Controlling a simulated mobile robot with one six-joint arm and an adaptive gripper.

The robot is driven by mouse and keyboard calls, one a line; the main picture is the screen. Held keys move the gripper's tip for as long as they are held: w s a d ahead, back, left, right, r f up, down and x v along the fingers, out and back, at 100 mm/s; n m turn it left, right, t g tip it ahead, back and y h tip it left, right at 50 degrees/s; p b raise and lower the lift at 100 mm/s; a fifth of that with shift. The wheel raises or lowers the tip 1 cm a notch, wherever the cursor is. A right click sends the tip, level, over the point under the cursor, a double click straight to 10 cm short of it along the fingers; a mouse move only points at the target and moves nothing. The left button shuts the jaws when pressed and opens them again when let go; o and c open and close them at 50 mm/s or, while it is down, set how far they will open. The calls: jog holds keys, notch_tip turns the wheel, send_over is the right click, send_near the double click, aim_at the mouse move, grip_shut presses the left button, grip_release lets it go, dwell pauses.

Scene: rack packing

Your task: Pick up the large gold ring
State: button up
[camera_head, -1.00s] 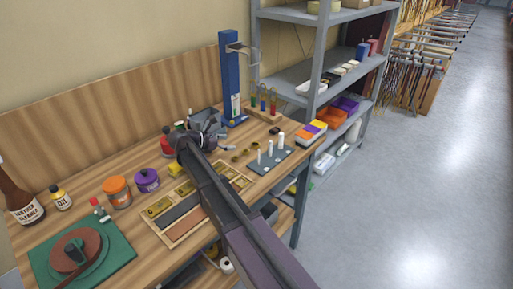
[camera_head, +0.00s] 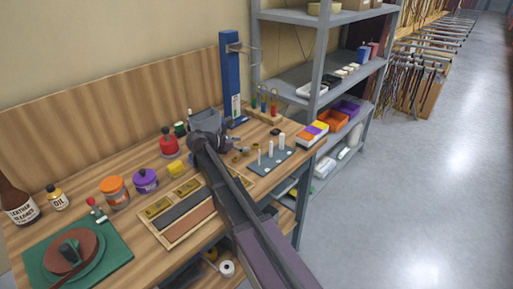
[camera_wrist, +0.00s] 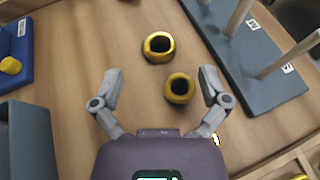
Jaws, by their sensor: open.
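Two gold rings lie on the wooden bench in the wrist view. One gold ring (camera_wrist: 159,47) is farther out, and the other gold ring (camera_wrist: 179,88) is nearer to me. They look close in size, so I cannot tell for sure which is the large one. My gripper (camera_wrist: 161,73) is open above the bench, its fingers on either side of the nearer ring, which sits closer to the right finger. Nothing is held. In the head view my gripper (camera_head: 228,144) is beside the rings and partly hides them.
A dark pegboard (camera_wrist: 268,92) with upright pale pegs stands close on the right; it also shows in the head view (camera_head: 272,163). A blue holder (camera_wrist: 15,50) and a grey bin (camera_wrist: 25,140) are on the left. A wooden divided tray (camera_head: 172,235) lies nearer.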

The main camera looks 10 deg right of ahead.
aim_at(258, 145)
jog(key=shift+b+x, duration=0.8)
jog(key=shift+x, duration=1.45)
jog(key=shift+f, duration=0.1)
jog(key=c, duration=1.1)
